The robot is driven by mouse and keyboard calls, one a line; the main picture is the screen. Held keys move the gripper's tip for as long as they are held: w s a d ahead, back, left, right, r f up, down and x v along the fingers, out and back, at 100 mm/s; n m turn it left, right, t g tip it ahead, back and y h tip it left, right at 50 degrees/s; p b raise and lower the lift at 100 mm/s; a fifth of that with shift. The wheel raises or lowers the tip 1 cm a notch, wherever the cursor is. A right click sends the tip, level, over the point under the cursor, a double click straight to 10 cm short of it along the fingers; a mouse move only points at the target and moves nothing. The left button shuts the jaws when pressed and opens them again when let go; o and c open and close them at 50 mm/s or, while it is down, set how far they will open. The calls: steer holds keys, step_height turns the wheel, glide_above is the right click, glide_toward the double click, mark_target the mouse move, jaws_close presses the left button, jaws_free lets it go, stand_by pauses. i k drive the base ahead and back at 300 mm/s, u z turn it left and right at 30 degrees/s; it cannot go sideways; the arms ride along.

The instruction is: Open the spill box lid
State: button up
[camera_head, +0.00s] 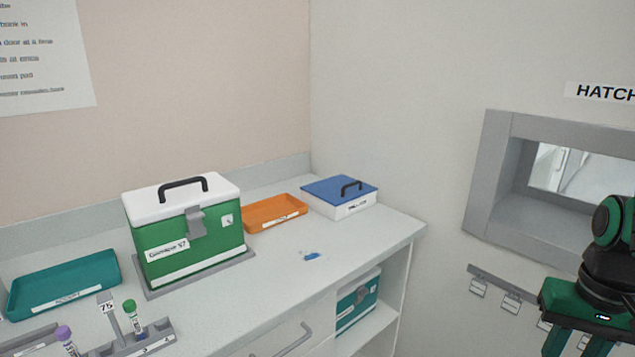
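The spill box (345,207) is a low white box with a blurred label on its front. It stands at the back right of the counter, by the corner of the walls. Its blue lid (330,187) lies flat and shut on top, with a black handle (351,187) on it. My gripper (580,346), green and black, is at the lower right edge of the view, well to the right of the box and apart from it. Its two fingers stand apart with nothing seen between them; their tips are cut off by the frame.
An orange tray (277,217) lies left of the spill box. A green cool box (190,251) with a white lid, a teal tray (65,291) and a tube rack (160,337) stand further left. A small blue item (311,256) lies in front. A hatch (492,178) opens in the right wall.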

mark_target(339, 189)
steer(key=u, duration=0.1)
steer(key=i, duration=1)
steer(key=z, duration=0.05)
